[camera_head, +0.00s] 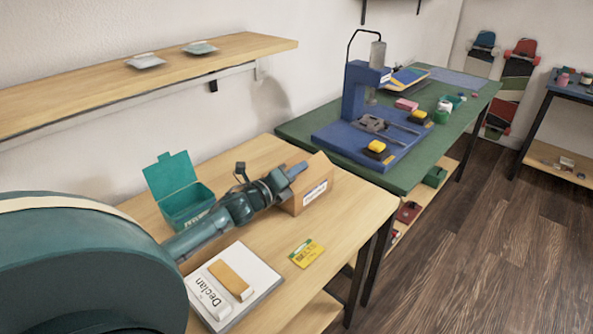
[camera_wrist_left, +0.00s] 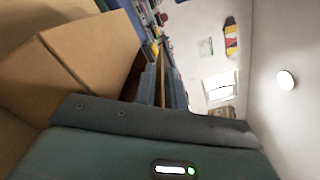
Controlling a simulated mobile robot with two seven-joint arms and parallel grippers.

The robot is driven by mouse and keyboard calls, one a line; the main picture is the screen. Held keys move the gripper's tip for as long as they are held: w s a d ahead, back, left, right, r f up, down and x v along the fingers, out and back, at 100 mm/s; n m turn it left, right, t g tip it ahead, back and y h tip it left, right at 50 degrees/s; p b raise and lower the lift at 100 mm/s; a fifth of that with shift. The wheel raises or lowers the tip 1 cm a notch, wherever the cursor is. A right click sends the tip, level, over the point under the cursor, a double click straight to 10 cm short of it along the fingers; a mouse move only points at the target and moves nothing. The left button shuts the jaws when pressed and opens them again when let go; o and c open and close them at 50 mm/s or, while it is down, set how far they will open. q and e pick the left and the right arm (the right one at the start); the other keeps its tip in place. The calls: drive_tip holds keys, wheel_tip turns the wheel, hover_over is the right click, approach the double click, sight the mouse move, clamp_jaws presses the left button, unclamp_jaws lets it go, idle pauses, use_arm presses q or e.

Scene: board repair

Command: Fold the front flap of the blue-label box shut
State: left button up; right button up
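A brown cardboard box (camera_head: 322,203) stands near the far right end of the wooden table, with a pale printed label on its side. A brown panel rises at its top. I cannot tell the label's color. My left gripper (camera_head: 296,169) reaches over the box from the left, its tip at or just above the box top; I cannot tell if it touches. Its fingers are too small to judge open or shut. In the left wrist view cardboard panels (camera_wrist_left: 75,60) fill the left side, close to my gripper body. My right gripper is in neither view.
An open teal box (camera_head: 185,207) stands left of my left wrist. A white board marked "Declan" (camera_head: 262,277) with a tan item and a yellow card (camera_head: 306,252) lie in front. A green bench (camera_head: 440,150) with a blue press (camera_head: 358,95) stands behind. A shelf (camera_head: 230,50) hangs above.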

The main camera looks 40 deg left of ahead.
use_arm(q)
clamp_jaws()
drive_tip(key=shift+a+f+n, duration=0.15)
drive_tip(key=shift+f+n, duration=0.15)
drive_tip(key=shift+n, duration=0.4)
unclamp_jaws()
drive_tip(key=shift+s, duration=0.1)
